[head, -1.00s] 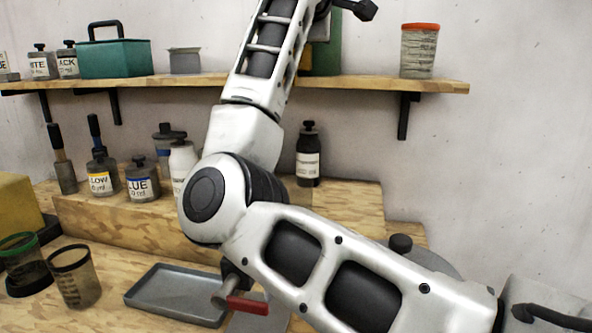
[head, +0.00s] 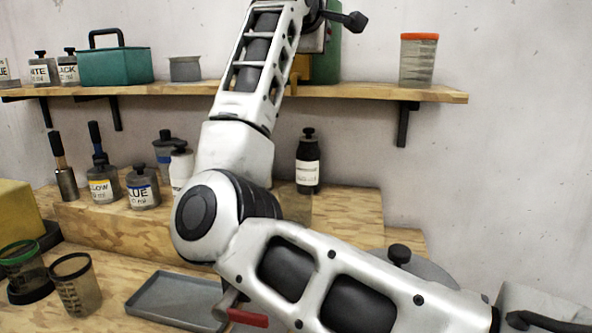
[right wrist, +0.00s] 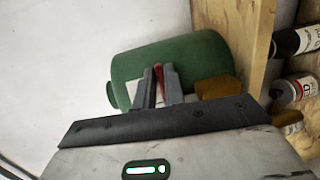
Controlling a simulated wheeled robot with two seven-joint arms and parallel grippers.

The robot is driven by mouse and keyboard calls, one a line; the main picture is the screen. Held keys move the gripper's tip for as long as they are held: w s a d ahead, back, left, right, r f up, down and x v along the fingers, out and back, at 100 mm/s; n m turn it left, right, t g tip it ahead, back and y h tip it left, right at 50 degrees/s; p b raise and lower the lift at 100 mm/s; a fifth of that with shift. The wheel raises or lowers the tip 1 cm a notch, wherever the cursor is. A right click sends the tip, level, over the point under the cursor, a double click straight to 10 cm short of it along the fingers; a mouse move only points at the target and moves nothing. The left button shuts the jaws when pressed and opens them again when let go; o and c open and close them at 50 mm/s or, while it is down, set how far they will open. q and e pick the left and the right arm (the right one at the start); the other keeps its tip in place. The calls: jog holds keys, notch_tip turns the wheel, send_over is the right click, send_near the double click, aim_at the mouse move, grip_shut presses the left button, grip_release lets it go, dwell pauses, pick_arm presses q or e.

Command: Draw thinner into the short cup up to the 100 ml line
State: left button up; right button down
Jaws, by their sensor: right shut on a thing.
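In the right wrist view my right gripper (right wrist: 160,78) is shut on a small red piece (right wrist: 160,68) in front of a green drum (right wrist: 185,55). A brass-coloured part (right wrist: 218,87) sticks out beside the drum. In the head view the drum (head: 329,55) stands on the shelf, mostly behind my right arm, and the fingertips are hidden. A translucent shape (head: 298,203), perhaps a cup, shows partly behind my elbow on the raised step; its level cannot be read. A black-rimmed clear cup (head: 76,288) and a green-rimmed one (head: 22,275) stand at left. My left gripper is not in view.
The wooden shelf (head: 420,94) holds a teal box (head: 115,67), a grey pot (head: 185,70) and an orange-rimmed cup (head: 418,62). Labelled bottles, including a dark one (head: 308,165), stand on the step. A grey tray (head: 170,301) and a red handle (head: 247,318) lie in front.

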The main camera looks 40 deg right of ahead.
jog(key=shift+a+r, duration=0.1)
jog(key=shift+r, duration=0.05)
jog(key=shift+a+m+g+h+p, duration=0.25)
jog(key=shift+m+g+h+p, duration=0.35)
jog(key=shift+p, duration=0.4)
jog(key=c, duration=1.4)
grip_release()
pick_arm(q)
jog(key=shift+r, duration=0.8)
